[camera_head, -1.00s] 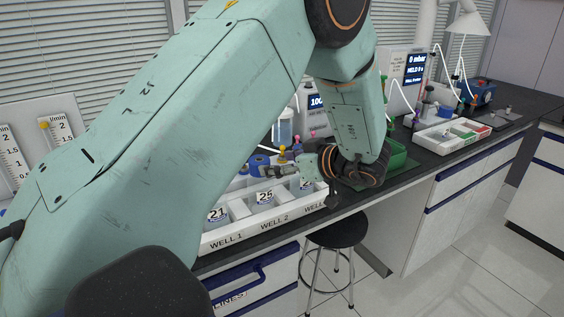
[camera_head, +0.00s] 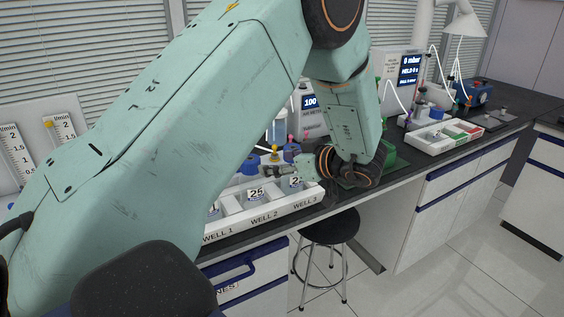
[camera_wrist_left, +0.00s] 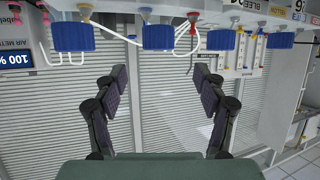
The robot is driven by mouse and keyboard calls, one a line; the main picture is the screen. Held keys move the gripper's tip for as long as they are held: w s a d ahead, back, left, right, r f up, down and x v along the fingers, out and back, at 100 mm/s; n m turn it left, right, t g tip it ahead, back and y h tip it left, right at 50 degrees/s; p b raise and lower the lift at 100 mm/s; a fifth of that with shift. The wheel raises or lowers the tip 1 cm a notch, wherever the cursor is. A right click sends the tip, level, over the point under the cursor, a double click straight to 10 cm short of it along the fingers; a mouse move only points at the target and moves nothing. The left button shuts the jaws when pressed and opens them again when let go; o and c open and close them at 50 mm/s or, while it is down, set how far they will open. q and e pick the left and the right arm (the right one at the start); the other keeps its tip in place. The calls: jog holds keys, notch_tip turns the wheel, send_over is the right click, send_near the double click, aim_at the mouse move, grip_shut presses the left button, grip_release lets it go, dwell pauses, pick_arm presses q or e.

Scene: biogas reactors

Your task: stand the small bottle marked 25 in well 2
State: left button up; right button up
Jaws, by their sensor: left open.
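The small bottle marked 25 (camera_head: 256,195) stands in the white tray, just behind the WELL 2 label (camera_head: 264,217). Its lower part is hidden by the tray's front wall, and I cannot tell exactly which compartment holds it. My left gripper (camera_head: 272,170) is above and behind the tray, right of the bottle and apart from it. In the left wrist view the fingers (camera_wrist_left: 161,85) are spread, with nothing between them. That view is upside down, with blue caps along its top; I cannot tell which cap belongs to bottle 25. My right gripper is not in view.
The white tray (camera_head: 285,212) also holds a bottle marked 21 (camera_head: 213,211), mostly behind my left arm, and another numbered bottle (camera_head: 296,182) with a partly hidden label. A black stool (camera_head: 331,226) is before the bench.

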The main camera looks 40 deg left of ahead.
pick_arm(q)
jog(key=s+d+f+m+t+h, duration=0.2)
jog(key=d+f+m, duration=0.15)
jog(key=f, duration=0.35)
jog(key=s+d+f+m+t+h, duration=0.1)
jog(key=d+f+m+t+h, duration=0.1)
jog(key=f+m, duration=0.3)
jog(key=s+d+f+m+t+h, duration=0.1)
jog(key=s+d+f+m+t, duration=0.15)
jog(key=f, duration=0.55)
jog(key=s+d+f+m+g+h, duration=0.3)
jog(key=s+d, duration=0.4)
jog(key=s, duration=0.5)
jog(key=s+d+f+m+g+h, duration=0.3)
jog(key=s+d+f+m+h, duration=0.1)
jog(key=s, duration=0.8)
jog(key=d+f+h, duration=0.1)
jog(key=d+f, duration=0.1)
jog(key=d, duration=0.1)
jog(key=shift+s+f, duration=0.15)
jog(key=shift+s, duration=0.2)
jog(key=shift+d+f, duration=0.1)
jog(key=shift+d, duration=0.05)
